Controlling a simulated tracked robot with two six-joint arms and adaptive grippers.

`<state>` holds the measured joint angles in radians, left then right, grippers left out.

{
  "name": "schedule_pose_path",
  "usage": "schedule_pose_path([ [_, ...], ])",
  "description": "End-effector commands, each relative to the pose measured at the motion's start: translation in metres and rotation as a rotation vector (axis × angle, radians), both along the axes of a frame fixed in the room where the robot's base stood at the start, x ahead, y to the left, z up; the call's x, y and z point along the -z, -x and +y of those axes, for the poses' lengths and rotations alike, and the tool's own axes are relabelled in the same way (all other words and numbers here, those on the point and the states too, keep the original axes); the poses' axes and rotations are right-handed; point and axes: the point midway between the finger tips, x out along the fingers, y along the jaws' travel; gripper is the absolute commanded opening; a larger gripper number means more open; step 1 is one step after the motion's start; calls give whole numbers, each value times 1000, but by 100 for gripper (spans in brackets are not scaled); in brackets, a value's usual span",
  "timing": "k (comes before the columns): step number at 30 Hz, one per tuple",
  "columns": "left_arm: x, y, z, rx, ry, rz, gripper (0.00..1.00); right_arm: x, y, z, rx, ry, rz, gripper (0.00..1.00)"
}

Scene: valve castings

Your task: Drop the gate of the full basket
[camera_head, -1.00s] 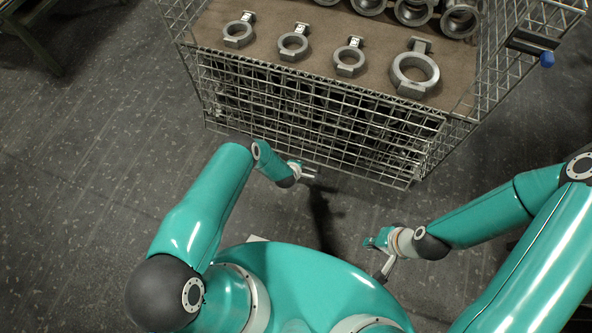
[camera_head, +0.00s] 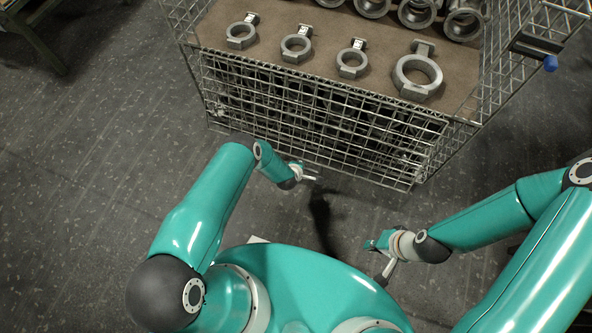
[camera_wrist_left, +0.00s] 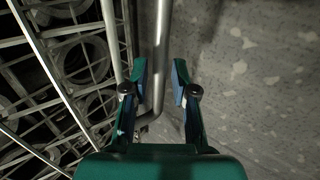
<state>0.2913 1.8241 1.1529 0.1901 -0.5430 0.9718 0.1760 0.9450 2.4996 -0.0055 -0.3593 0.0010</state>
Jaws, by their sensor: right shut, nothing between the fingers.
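The wire-mesh basket holds ring-shaped valve castings (camera_head: 417,75) on a brown sheet, with more dark castings behind its front mesh. The gate (camera_head: 300,128), the front mesh panel facing me, stands up. My left gripper (camera_head: 311,178) is in front of the panel's lower part in the head view. In the left wrist view the left gripper (camera_wrist_left: 160,78) is open, with a metal bar (camera_wrist_left: 161,45) showing between its fingers; I cannot tell if they touch it. My right gripper (camera_head: 384,274) is shut and empty, low and away from the basket, partly hidden.
A black bracket with a blue-ended handle (camera_head: 550,63) is at the basket's right side. A green-framed table or rack (camera_head: 38,40) stands at the upper left. The grey floor (camera_head: 90,170) is clear to the left and in front of the basket.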

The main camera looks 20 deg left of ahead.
Motion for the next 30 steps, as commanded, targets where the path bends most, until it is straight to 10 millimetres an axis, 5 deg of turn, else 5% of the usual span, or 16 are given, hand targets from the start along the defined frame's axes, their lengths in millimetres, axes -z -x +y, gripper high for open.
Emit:
schedule_pose_path([
  [21, -79, 57, 0, 0, 0, 0, 27, 0, 0, 0, 0, 0, 0, 0],
  [30, -92, 67, 1, 0, 0, 0, 27, 0, 0, 0, 0, 0, 0, 0],
])
